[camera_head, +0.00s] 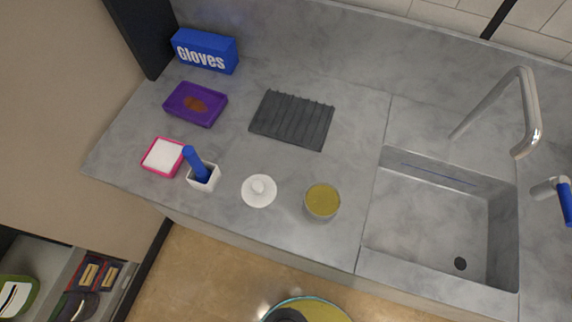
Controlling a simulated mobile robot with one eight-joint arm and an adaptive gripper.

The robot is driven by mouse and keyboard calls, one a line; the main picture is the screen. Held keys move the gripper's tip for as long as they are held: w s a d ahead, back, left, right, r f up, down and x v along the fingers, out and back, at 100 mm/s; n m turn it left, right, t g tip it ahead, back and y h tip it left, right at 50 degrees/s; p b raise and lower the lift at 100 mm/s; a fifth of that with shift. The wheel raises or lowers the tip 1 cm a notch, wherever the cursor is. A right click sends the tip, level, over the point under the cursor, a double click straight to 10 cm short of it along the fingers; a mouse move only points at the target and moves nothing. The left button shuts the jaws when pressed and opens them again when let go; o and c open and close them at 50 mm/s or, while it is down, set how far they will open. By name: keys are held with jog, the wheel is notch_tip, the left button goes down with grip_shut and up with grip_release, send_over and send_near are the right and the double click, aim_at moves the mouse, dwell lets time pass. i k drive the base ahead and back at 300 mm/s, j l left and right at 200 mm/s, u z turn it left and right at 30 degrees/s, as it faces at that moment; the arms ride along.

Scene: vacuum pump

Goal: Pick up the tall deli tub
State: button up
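A round tub with greyish side and a yellow-olive top or contents (322,200) stands upright on the grey counter, near its front edge and left of the sink. It is the only tub-like thing I see on the counter, and it looks like the deli tub. Seen from above, its height is hard to judge. Nothing touches it. My gripper is not in view.
A white knobbed lid (259,191) lies left of the tub. Further left are a white holder (204,180) with a blue handle, a pink-rimmed tray (164,157) and a purple tray (195,104). A ribbed black mat (292,120) lies behind. The sink (431,219) is right.

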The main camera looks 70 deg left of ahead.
aim_at(323, 200)
jog(key=u, duration=2.3)
